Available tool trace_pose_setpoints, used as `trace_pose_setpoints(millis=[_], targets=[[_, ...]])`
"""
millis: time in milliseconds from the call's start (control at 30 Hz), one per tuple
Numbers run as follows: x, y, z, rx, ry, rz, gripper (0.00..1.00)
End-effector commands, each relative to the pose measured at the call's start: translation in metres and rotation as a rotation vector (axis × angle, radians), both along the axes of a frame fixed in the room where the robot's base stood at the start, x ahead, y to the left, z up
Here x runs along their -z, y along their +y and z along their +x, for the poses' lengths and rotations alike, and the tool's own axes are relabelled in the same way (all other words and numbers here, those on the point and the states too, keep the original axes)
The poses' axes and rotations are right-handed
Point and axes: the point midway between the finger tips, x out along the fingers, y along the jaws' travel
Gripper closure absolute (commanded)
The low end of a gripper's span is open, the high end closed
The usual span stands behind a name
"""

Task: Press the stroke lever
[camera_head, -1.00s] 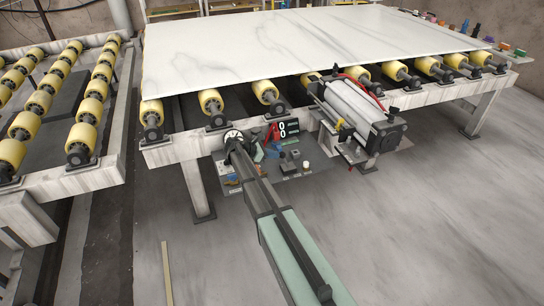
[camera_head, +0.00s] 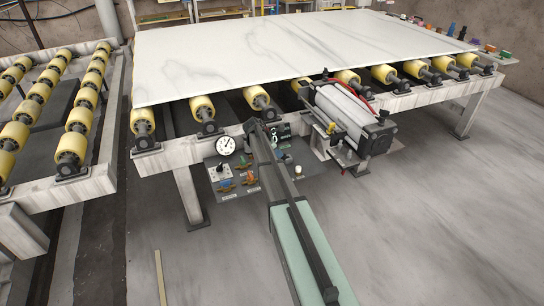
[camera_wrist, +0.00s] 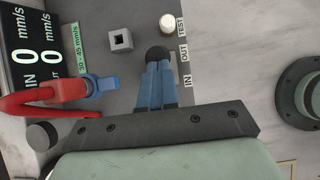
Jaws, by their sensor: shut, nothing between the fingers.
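A round black knob (camera_wrist: 157,55), which looks like the stroke lever's, stands beside the OUT and IN labels in the wrist view. My gripper (camera_wrist: 156,66) shows two blue fingers closed together, with nothing held between them. Their tips are right at the knob's lower edge in the picture; I cannot tell whether they touch it. The lever's stem is hidden. In the head view my arm covers the gripper and this part of the control panel (camera_head: 237,200).
A red bent bar with a blue fitting (camera_wrist: 104,84) is left of the fingers, near the speed display (camera_wrist: 35,50). A square grey post (camera_wrist: 120,40) and white button (camera_wrist: 166,22) are close. A gauge (camera_head: 226,145), cylinder (camera_head: 342,110) and white slab (camera_head: 290,45) surround the panel.

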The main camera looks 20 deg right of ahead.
Motion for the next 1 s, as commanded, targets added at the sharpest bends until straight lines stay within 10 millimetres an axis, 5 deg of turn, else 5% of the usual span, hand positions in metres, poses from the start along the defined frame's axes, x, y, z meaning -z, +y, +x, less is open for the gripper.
trace_pose_setpoints(millis=[400,1000], targets=[[-0.001,-0.025,0.000,0.000,0.001,0.081,1.00],[-0.001,-0.027,0.000,0.000,0.001,0.079,1.00]])
